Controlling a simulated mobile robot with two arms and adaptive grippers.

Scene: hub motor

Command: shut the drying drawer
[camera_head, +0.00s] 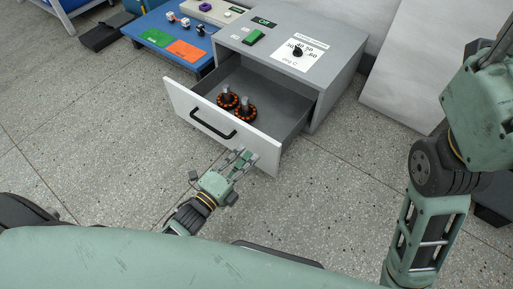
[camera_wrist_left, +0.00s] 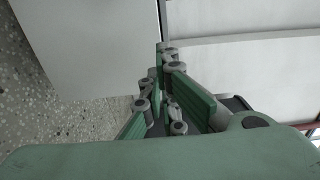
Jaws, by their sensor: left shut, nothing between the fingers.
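The drying drawer (camera_head: 222,125) is pulled out of the grey oven cabinet (camera_head: 318,62). Its white front has a black handle (camera_head: 213,124). Two round motor parts with orange and black rims (camera_head: 245,111) lie inside, towards the left of the drawer. My left gripper (camera_head: 245,158) is shut and empty, close to the right lower part of the drawer front; I cannot tell whether it touches. In the left wrist view the closed fingers (camera_wrist_left: 161,70) point at a pale surface. Of my right side only arm links show in the head view; its gripper is out of view.
A green switch (camera_head: 254,37) and a dial (camera_head: 298,50) sit on the cabinet top. A blue table (camera_head: 150,27) with orange and green mats stands at the back left. A large light panel (camera_head: 425,60) is at the right. The speckled floor left of the drawer is clear.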

